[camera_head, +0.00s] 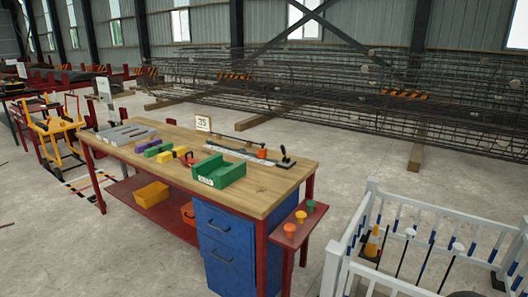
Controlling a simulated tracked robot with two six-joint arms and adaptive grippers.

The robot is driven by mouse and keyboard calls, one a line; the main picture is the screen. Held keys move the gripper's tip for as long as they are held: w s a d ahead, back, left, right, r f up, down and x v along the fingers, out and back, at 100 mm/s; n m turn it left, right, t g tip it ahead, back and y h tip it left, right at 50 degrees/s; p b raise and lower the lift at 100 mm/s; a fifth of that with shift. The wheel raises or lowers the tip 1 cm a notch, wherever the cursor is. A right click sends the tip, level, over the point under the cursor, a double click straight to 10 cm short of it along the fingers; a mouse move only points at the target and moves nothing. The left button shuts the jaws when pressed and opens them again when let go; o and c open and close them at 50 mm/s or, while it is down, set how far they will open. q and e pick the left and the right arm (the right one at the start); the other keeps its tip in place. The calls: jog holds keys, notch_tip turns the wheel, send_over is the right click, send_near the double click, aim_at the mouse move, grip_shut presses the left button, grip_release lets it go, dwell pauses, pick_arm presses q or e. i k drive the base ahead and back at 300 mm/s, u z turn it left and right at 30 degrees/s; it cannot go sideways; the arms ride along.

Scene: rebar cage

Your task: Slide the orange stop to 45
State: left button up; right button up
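A wooden-topped workbench (262,191) with red legs stands in the middle of the view. A long flat rail (236,152) lies along its far right side. A small orange-red stop (262,153) sits on the rail, toward its right part. The scale marks on the rail are too small to read. A white sign (203,123) stands behind the rail; its figures look like 35, but they are small. Neither of my grippers is in view.
A green bin (219,171), yellow and purple blocks and a grey slotted piece (126,134) share the benchtop. A black-handled device (286,162) stands near the rail's right end. A red side shelf (299,224) holds coloured buttons. A white fence (412,211) stands right.

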aim_at(262, 152)
jog(key=z, duration=0.25)
jog(key=k, duration=0.2)
jog(key=u, duration=0.9)
jog(key=i, duration=1.4)
jog(key=u, duration=0.05)
